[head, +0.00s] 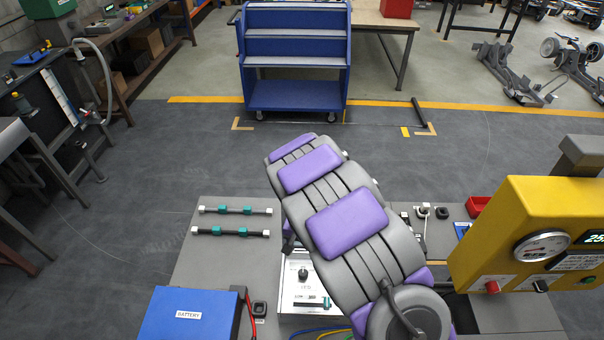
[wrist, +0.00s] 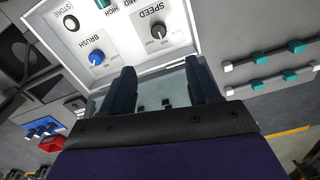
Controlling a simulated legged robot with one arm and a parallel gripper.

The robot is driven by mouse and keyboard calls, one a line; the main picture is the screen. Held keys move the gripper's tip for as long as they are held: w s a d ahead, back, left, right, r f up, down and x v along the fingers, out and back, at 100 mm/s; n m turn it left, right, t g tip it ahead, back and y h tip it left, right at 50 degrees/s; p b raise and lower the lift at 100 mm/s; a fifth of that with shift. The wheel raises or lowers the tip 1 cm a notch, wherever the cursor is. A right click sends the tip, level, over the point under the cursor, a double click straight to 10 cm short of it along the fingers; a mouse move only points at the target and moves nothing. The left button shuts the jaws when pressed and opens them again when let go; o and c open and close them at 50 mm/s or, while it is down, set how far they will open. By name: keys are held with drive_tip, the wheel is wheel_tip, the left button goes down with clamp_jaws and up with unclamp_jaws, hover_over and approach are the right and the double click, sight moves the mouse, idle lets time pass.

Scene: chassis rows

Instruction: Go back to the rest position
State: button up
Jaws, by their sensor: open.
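My gripper (wrist: 165,92) is open and empty in the wrist view, its two dark fingers apart in front of a white control panel (wrist: 185,25). The panel carries a blue BRUSH knob (wrist: 96,57) and a dark SPEED knob (wrist: 158,31). In the head view my purple and grey arm reaches forward over the bench and hides the gripper and part of the white panel (head: 295,262). I cannot tell whether the fingers touch the panel.
A blue battery box (head: 190,316), two rods with teal clamps (head: 230,231) and a yellow gauge box (head: 540,240) surround my arm on the grey bench (head: 195,262). A red bin (head: 478,206) sits at right. A blue cart (head: 295,95) stands beyond open floor.

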drive_tip(key=s+d+r, duration=0.5)
drive_tip(key=s+r, duration=0.1)
drive_tip(key=r, duration=0.3)
drive_tip(key=s+d+r, duration=0.5)
drive_tip(key=s+r, duration=0.1)
drive_tip(key=r, duration=0.3)
drive_tip(key=s+d+r+n+g, duration=0.1)
drive_tip(key=s+d+r, duration=0.1)
drive_tip(key=s, duration=0.8)
drive_tip(key=s+d+r+n, duration=0.1)
drive_tip(key=s+r, duration=0.4)
drive_tip(key=s, duration=0.5)
drive_tip(key=shift+s+d+r+n+g+b, duration=0.15)
drive_tip(key=shift+d+r+n+g+b, duration=0.2)
drive_tip(key=shift+d, duration=0.35)
drive_tip(key=shift+f, duration=0.1)
